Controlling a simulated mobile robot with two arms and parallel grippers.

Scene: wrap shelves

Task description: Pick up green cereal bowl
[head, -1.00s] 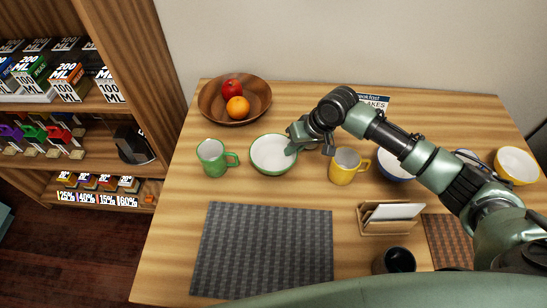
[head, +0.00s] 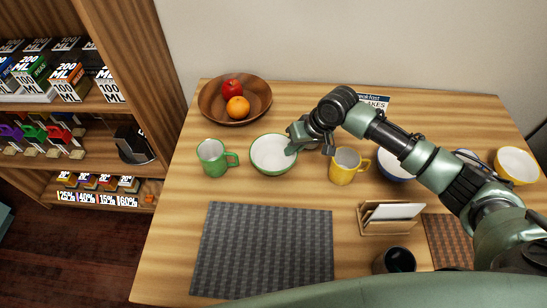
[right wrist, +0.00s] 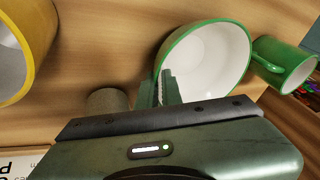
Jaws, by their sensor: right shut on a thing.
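The green cereal bowl (head: 273,155) is white inside with a green rim and stands upright on the table between the green mug and the yellow mug. It also shows in the right wrist view (right wrist: 212,62). My right gripper (head: 293,147) reaches in from the right and is shut on the bowl's right rim. In the right wrist view its fingers (right wrist: 165,88) straddle the bowl's edge. The bowl's right edge is partly hidden by the gripper. My left gripper is not in view.
A green mug (head: 212,158) stands left of the bowl and a yellow mug (head: 343,167) right of it, under my arm. A wooden bowl (head: 212,109) with fruit is behind. A grey placemat (head: 263,250) lies in front. A napkin holder (head: 386,229) is front right.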

